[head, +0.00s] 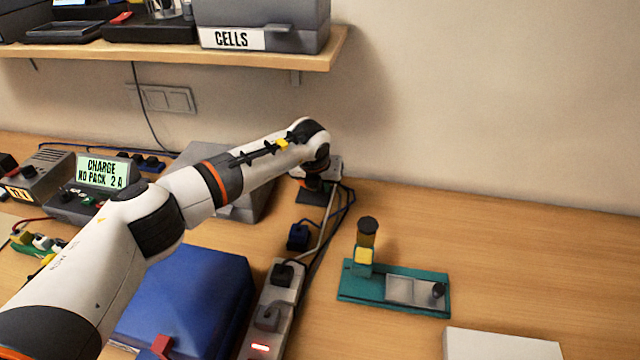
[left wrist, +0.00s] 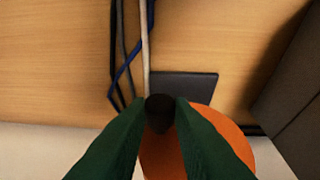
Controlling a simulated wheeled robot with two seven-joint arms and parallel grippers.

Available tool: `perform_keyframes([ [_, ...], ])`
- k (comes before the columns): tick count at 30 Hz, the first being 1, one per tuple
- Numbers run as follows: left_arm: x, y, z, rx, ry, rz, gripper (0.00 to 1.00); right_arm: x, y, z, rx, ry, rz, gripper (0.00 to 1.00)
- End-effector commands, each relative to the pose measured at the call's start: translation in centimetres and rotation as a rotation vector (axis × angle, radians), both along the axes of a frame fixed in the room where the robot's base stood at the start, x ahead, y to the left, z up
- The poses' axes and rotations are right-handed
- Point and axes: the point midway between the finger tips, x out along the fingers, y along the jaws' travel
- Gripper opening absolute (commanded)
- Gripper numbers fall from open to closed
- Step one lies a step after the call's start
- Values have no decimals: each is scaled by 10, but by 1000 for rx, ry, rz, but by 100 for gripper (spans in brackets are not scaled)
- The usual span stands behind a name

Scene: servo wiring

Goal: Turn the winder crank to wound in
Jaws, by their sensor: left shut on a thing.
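The winder stands near the wall in the head view, mostly hidden behind my left wrist; its dark base (head: 309,197) shows below the hand. In the left wrist view it has an orange disc (left wrist: 205,145), a dark base plate (left wrist: 184,86) and a dark crank knob (left wrist: 160,108). My left gripper (left wrist: 160,118) has its green fingers on either side of the knob and is shut on it. The disc is partly hidden by the fingers. My right gripper is in neither view.
Cables (left wrist: 130,45) run close by the winder. A power strip (head: 272,310), blue case (head: 195,300) and grey box (head: 240,195) lie nearby. A teal stand (head: 358,285) is to the right.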

Motion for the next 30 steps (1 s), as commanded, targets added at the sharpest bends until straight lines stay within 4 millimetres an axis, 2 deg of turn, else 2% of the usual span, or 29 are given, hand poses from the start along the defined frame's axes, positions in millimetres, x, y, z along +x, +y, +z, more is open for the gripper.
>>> perform_keyframes([
  [7, 0, 0, 0, 0, -1, -1, 0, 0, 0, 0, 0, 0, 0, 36],
  [8, 0, 0, 0, 0, -1, -1, 23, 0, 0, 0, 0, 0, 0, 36],
  [11, 0, 0, 0, 0, -1, -1, 40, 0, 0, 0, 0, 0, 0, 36],
  [12, 0, 0, 0, 0, -1, -1, 42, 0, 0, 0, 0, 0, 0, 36],
  [23, -1, 1, 6, -1, -1, 0, 42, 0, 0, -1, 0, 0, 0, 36],
  [26, -6, 2, 17, -2, -3, -2, 42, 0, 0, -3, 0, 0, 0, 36],
  [30, -15, 5, 42, -2, -6, -2, 42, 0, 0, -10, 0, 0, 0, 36],
])
